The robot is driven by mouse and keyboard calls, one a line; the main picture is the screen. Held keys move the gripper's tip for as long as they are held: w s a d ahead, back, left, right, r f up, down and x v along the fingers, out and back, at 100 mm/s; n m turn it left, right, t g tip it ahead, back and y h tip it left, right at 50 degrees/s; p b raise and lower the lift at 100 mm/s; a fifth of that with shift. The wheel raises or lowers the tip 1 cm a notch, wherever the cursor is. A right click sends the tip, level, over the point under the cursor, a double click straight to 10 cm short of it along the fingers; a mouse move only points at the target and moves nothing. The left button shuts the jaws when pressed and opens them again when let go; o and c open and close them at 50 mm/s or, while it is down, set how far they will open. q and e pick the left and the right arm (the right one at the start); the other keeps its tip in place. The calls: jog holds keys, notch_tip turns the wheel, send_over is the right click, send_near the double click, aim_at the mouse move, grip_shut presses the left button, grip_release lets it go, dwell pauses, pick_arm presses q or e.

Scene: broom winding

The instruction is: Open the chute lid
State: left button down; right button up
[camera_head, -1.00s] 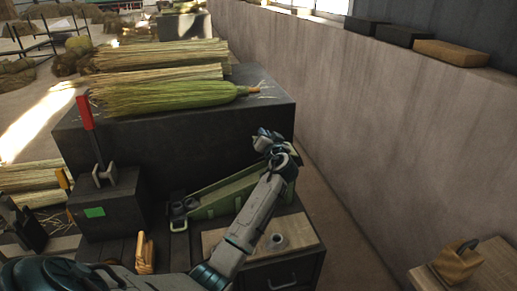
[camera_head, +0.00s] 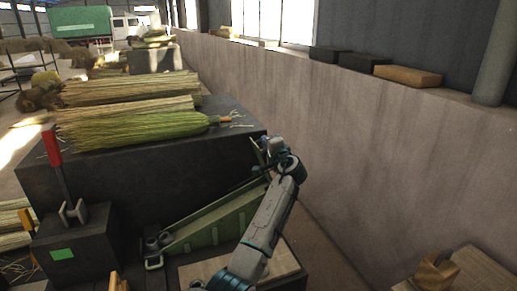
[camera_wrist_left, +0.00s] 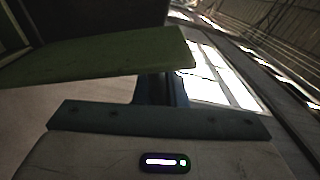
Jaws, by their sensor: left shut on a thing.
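The green chute (camera_head: 215,222) slopes up to the right beside the dark block. At its upper end a thin green panel, the chute lid (camera_head: 257,153), stands steeply tilted by my left gripper (camera_head: 268,150). The left gripper is shut on the lid, though its fingertips are small and partly hidden in the head view. In the left wrist view the lid (camera_wrist_left: 110,57) is a green plate reaching across just beyond the gripper. My left forearm hides part of the chute's right side. My right gripper is not in view.
A dark block (camera_head: 75,185) carries several straw bundles, one a green broom (camera_head: 140,130). A red-handled lever (camera_head: 52,146) stands on a smaller dark box at left. A concrete wall (camera_head: 390,160) runs along the right. A wooden board (camera_head: 285,262) lies below the chute.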

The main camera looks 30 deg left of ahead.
pick_arm(q)
jog(key=shift+w+d+f+m, duration=0.1)
jog(key=shift+w+d+m, duration=0.55)
jog(key=shift+w+m, duration=0.05)
jog(key=c, duration=1.5)
grip_release()
jog(key=shift+d, duration=0.1)
jog(key=b+v, duration=0.4)
jog(key=v, duration=0.6)
jog(key=shift+s+d, duration=0.2)
jog(key=shift+d, duration=0.1)
